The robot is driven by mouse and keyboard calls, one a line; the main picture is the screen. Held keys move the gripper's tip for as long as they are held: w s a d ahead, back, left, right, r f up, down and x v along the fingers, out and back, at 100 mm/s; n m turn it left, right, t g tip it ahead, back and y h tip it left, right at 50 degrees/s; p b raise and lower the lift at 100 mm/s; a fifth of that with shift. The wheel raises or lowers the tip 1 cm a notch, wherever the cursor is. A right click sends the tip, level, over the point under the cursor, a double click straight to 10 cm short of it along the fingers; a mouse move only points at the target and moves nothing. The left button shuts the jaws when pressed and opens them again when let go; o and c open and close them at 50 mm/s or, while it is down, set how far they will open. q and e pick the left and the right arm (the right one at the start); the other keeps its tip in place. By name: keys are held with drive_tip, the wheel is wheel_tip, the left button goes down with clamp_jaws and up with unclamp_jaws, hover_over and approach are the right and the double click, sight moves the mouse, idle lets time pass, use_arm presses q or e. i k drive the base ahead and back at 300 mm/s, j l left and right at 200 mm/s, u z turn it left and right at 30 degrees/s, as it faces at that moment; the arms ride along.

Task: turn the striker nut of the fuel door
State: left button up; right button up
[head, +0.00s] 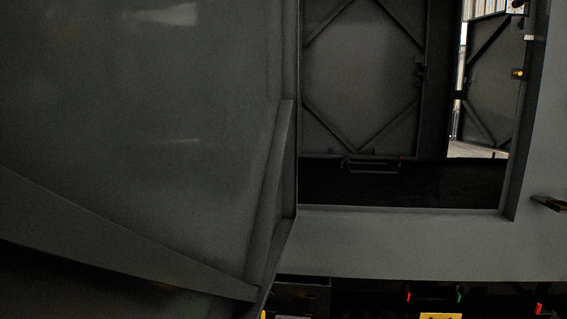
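A large dark grey door panel (150,110) fills the left half of the head view and stands swung open, with a sloping brace across its lower part. I cannot tell whether it is the fuel door. Beside it is a rectangular opening in a grey frame (400,235). A small brownish metal piece (550,203) sticks out at the right edge; I cannot tell what it is. I cannot make out the striker nut. Neither of my grippers is in view.
Through the opening shows a far panel (362,75) with corner braces. Another braced door (493,80) stands ajar at the right, with light beyond it. Below the frame are a yellow part (440,316) and small red (408,296) and green (459,297) marks.

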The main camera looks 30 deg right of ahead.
sight(522, 24)
drive_tip(key=l+u, duration=0.45)
drive_tip(key=l, duration=0.65)
drive_tip(key=l+z, duration=0.1)
drive_tip(key=z, duration=0.3)
drive_tip(key=i+z, duration=0.1)
drive_tip(key=z, duration=0.35)
drive_tip(key=i+l+z, duration=0.1)
drive_tip(key=z, duration=0.75)
drive_tip(key=i+z, duration=0.15)
drive_tip(key=z, duration=0.7)
drive_tip(key=i+j, duration=0.05)
